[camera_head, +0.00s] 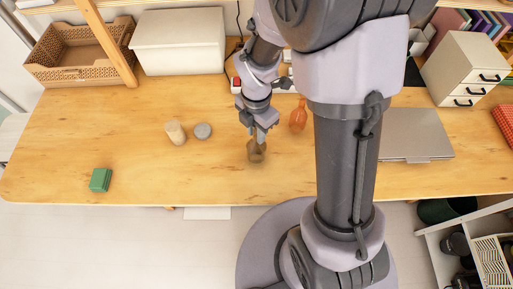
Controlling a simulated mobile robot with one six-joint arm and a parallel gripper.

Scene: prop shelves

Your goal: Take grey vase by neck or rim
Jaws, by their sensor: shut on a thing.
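The grey vase (256,154), which looks brownish grey here, is on the wooden table near the middle, below my gripper. My gripper (257,140) comes down on it from above and is shut on its upper part. The fingers cover the neck and rim, so the exact hold is hard to see. The vase looks about upright. I cannot tell whether its base touches the table.
An orange vase (298,118) stands close to the right. A grey round thing (203,131) and a cream jar (175,133) stand to the left. A green box (101,180) is far left, a closed laptop (415,134) right. The table's front is clear.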

